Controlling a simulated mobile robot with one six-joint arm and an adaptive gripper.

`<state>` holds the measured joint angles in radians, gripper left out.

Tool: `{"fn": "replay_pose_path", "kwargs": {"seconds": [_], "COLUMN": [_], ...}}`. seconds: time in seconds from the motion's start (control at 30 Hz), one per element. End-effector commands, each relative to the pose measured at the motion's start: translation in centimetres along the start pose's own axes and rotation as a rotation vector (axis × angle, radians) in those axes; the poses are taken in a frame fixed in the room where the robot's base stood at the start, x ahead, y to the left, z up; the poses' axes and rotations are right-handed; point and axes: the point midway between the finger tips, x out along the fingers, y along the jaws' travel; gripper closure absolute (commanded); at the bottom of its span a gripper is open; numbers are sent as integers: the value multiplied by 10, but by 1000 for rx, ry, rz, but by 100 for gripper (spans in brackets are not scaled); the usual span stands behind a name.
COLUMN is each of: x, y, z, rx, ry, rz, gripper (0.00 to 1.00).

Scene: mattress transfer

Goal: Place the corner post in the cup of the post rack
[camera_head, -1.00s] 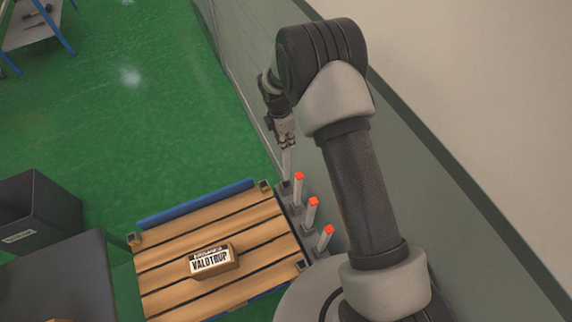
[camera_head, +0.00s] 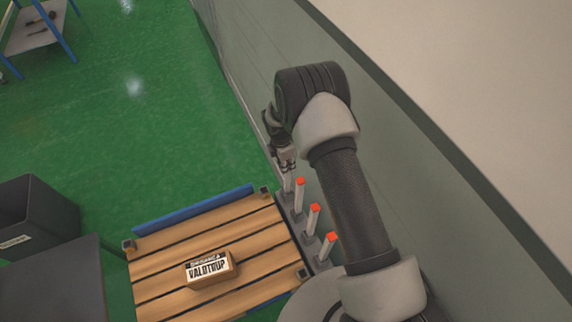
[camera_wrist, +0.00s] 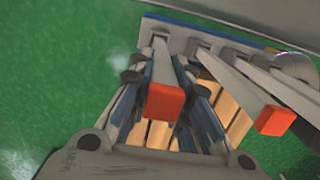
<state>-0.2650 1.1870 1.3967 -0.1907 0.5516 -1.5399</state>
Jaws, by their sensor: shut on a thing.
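A pale corner post (camera_head: 287,184) with a red cap is in my gripper (camera_head: 286,165), near the wall at the far end of the post rack (camera_head: 312,248). My gripper is shut on it. In the wrist view the post (camera_wrist: 162,72) runs away from me between the fingers, red cap nearest. Its far end is at the end cup of the rack, and it looks close to upright there. I cannot tell whether it is seated on the cup's bottom. Several cups lie in a row, and three other red-capped posts stand in them.
A slatted wooden pallet (camera_head: 160,262) with corner blocks lies left of the rack, bearing a labelled carton (camera_head: 211,270). A blue bar (camera_head: 190,209) runs along its far edge. A dark bin (camera_head: 38,215) stands at left. The wall is close on the right.

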Motion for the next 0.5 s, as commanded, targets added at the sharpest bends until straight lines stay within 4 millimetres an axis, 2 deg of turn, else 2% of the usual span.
{"fn": "replay_pose_path", "kwargs": {"seconds": [0.13, 0.17, 0.43, 0.5], "x": [4, 4, 3, 3], "y": [0, 0, 0, 0], "z": [0, 0, 0, 0], "rx": [0, 0, 0, 0], "ry": [0, 0, 0, 0], "rz": [0, -1, -1, -1], "gripper": [100, 82, 64, 62]}}
